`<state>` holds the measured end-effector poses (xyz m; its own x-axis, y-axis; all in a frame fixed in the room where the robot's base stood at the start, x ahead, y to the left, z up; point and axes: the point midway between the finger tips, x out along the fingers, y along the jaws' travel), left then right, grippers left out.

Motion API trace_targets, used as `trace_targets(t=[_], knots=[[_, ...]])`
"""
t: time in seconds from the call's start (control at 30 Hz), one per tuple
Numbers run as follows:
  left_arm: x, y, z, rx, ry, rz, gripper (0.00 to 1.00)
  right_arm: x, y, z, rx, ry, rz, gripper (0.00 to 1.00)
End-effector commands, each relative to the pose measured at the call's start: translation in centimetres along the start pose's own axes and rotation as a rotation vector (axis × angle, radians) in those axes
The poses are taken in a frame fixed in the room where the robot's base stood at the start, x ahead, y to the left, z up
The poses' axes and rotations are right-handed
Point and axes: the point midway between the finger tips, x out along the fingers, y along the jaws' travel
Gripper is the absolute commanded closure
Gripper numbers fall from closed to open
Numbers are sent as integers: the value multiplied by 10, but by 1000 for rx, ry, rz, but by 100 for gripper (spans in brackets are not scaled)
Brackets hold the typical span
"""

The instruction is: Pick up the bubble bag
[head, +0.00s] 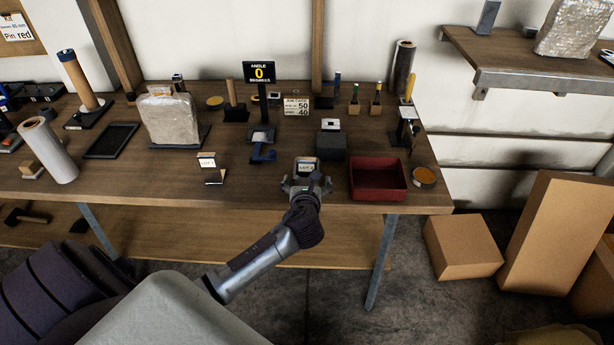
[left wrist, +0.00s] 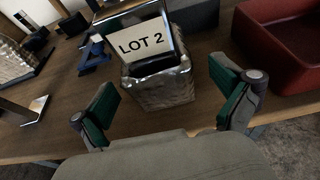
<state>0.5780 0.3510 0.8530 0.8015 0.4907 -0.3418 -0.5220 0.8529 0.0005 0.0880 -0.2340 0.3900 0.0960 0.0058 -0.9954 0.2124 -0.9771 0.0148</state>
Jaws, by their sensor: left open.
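A small bubble bag (left wrist: 160,88) of silvery, crinkled wrap stands on the wooden workbench, with a white "LOT 2" card (left wrist: 142,40) at its top. In the head view the card (head: 306,167) shows near the bench's front edge, just beyond my left gripper (head: 306,184), which hides most of the bag. In the left wrist view my left gripper (left wrist: 165,84) is open, with green-padded fingers spread to either side of the bag's near face. The fingers appear clear of it, and nothing is between them. My right gripper is not in view.
A red tray (head: 378,197) stands right of the bag, and a dark block (head: 331,146) is behind it. A blue tool (head: 262,155) and another card (head: 207,162) are to the left. A larger wrapped bundle (head: 170,120) stands farther left.

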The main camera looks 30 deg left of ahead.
Motion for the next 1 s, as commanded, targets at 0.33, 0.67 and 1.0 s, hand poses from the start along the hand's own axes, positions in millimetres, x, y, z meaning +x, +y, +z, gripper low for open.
trace_targets(t=[0.33, 0.67, 1.0], knots=[[45, 2, 1, -1, 1, 1, 0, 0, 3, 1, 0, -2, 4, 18], [47, 2, 1, 0, 1, 0, 13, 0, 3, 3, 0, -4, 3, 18], [47, 3, 0, 0, 2, 1, 58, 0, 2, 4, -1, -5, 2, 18]])
